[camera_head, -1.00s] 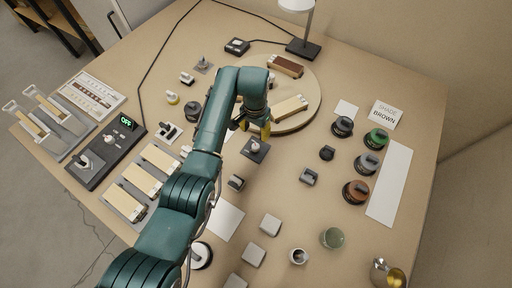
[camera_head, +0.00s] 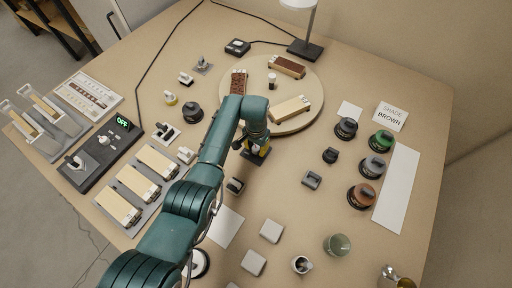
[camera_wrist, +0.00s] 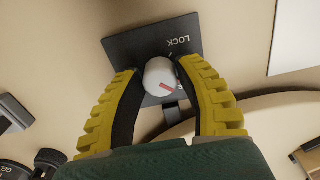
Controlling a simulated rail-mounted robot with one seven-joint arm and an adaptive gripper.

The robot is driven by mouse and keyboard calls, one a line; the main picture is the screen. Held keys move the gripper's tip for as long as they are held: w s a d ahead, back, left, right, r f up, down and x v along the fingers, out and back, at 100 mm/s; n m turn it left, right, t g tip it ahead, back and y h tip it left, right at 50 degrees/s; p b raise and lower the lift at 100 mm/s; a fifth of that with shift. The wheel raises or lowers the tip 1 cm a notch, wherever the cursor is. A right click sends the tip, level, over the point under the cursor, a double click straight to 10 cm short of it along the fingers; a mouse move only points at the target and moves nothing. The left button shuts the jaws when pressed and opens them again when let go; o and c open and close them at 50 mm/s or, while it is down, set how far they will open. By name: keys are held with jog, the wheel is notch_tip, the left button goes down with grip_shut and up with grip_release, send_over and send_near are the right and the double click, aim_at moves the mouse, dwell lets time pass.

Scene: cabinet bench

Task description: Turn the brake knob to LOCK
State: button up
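The brake knob (camera_wrist: 159,77) is a round white cap on a dark square plate (camera_wrist: 125,48) lettered LOCK in the wrist view. A red mark on its top lies toward the lower right, away from the LOCK lettering at the plate's upper part. My gripper (camera_wrist: 160,70) is open, with its yellow, dark-lined fingers on either side of the knob. Small gaps seem to show between fingers and knob; contact is not clear. In the head view my gripper (camera_head: 257,148) is low over the plate (camera_head: 254,158) and hides the knob.
A round wooden turntable (camera_head: 302,118) with blocks on it stands just behind my gripper. A small dark switch (camera_head: 235,186) lies in front of the plate, and a grey clip-like part (camera_head: 312,179) sits to the right. Bare bench separates them.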

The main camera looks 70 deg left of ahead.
grip_shut()
jog(key=shift+n, duration=0.4)
jog(key=n+p, duration=0.1)
jog(key=n, duration=0.1)
jog(key=shift+n, duration=0.4)
jog(key=n+p, duration=0.1)
jog(key=n, duration=0.2)
jog(key=shift+n, duration=0.3)
jog(key=n, duration=0.5)
jog(key=shift+n+p, duration=0.3)
jog(key=shift+p, duration=0.05)
jog(key=n, duration=0.5)
jog(key=shift+f, duration=0.1)
